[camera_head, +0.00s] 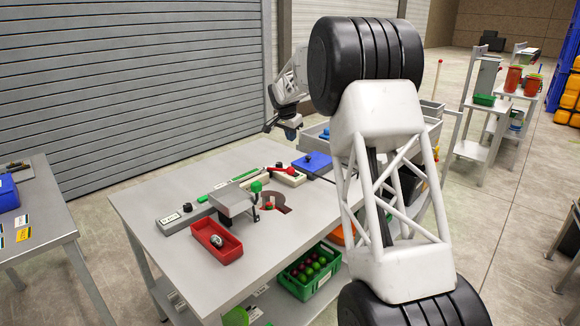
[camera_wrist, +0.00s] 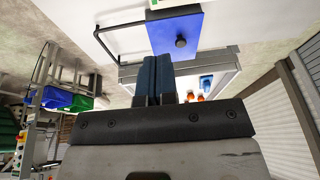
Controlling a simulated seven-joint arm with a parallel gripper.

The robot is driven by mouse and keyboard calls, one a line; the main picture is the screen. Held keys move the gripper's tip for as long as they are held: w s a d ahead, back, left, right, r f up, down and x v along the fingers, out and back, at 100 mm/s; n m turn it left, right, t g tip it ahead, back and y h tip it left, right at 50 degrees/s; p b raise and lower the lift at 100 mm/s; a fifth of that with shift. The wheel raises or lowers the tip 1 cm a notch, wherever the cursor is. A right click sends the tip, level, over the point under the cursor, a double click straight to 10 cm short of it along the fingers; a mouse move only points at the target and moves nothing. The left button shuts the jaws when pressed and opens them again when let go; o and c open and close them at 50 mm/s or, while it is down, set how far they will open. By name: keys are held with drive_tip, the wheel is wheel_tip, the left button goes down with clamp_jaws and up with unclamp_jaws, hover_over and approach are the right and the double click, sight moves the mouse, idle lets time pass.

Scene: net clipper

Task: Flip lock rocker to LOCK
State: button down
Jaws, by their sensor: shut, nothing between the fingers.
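My gripper (camera_head: 287,132) is in the air above the far side of the grey table (camera_head: 150,205), apart from everything on it. In the wrist view its two dark blue fingers (camera_wrist: 156,80) are shut together and hold nothing. Beyond the fingertips in the wrist view is a blue box (camera_wrist: 165,30) with a dark round knob (camera_wrist: 180,42). The blue box (camera_head: 318,167) also shows at the far edge of the table in the head view. I cannot make out a lock rocker or a LOCK marking in either view.
A grey clipper-like device (camera_head: 234,204) with a green ball knob (camera_head: 256,186) stands mid-table. A red-knobbed lever (camera_head: 289,170) is near the blue box. A red tray (camera_head: 208,230) sits in front. My arm hides the table's right side. The front left of the table is clear.

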drive_tip(key=shift+m, duration=0.3)
drive_tip(key=w+f, duration=0.1)
drive_tip(key=w+a, duration=0.1)
drive_tip(key=w+f, duration=0.1)
drive_tip(key=shift+w+a+f, duration=0.1)
drive_tip(key=shift+a+f, duration=0.2)
drive_tip(key=shift+f, duration=0.15)
drive_tip(key=x, duration=1.1)
drive_tip(key=shift+a+f, duration=0.15)
drive_tip(key=shift+f, duration=0.1)
drive_tip(key=shift+w+a+f, duration=0.1)
drive_tip(key=shift+w+f, duration=0.05)
drive_tip(key=shift+f, duration=0.95)
drive_tip(key=shift+w+a+f+g+h, duration=0.2)
drive_tip(key=shift+f+g+h, duration=0.1)
drive_tip(key=shift+f+h, duration=0.2)
drive_tip(key=shift+w+a+f+g+h, duration=0.15)
drive_tip(key=shift+w+a+g+h, duration=0.05)
drive_tip(key=shift+g+h, duration=0.25)
